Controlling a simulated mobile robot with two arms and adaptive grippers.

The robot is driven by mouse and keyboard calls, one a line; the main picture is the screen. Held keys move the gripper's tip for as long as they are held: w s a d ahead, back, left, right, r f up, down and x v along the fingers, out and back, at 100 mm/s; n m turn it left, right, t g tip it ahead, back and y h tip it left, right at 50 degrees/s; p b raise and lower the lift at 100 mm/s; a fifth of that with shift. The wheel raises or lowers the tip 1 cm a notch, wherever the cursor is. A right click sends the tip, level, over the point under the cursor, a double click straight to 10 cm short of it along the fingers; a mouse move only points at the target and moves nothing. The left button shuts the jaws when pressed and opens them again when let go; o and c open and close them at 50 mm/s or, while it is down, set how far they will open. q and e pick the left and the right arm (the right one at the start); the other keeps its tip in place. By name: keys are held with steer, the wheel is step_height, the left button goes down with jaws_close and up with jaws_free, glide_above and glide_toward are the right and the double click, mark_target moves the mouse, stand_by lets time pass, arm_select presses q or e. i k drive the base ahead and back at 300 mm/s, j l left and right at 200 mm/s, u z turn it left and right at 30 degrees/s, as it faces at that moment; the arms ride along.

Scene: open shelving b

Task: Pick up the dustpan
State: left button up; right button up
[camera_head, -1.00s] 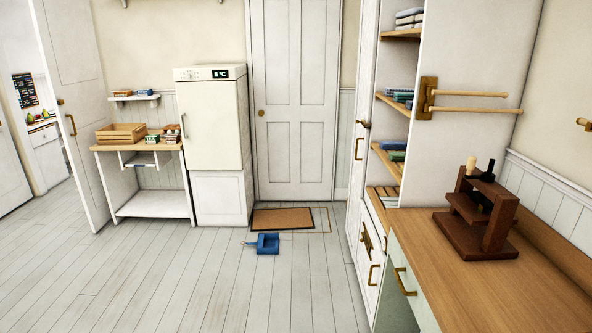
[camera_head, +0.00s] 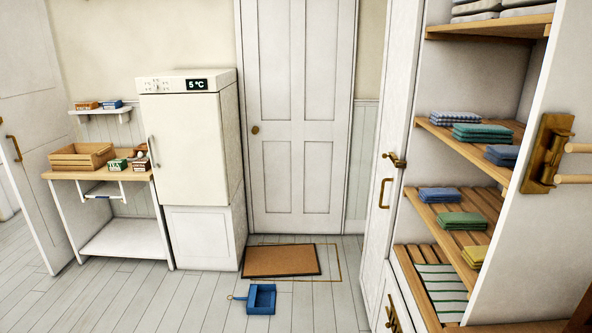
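A blue dustpan (camera_head: 262,299) lies on the grey plank floor, a little in front of a brown doormat. Its short handle points left and ends in a small reddish loop. Nothing touches or covers it. Neither of my grippers shows in the head view.
The doormat (camera_head: 281,260) lies before the closed white door (camera_head: 297,120). A white fridge (camera_head: 190,145) and a small table (camera_head: 115,170) with a wooden crate (camera_head: 82,156) stand at left. Open shelving (camera_head: 470,150) with folded cloths stands at right. The floor around the dustpan is clear.

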mark_target(261, 291)
steer(key=i, duration=1.95)
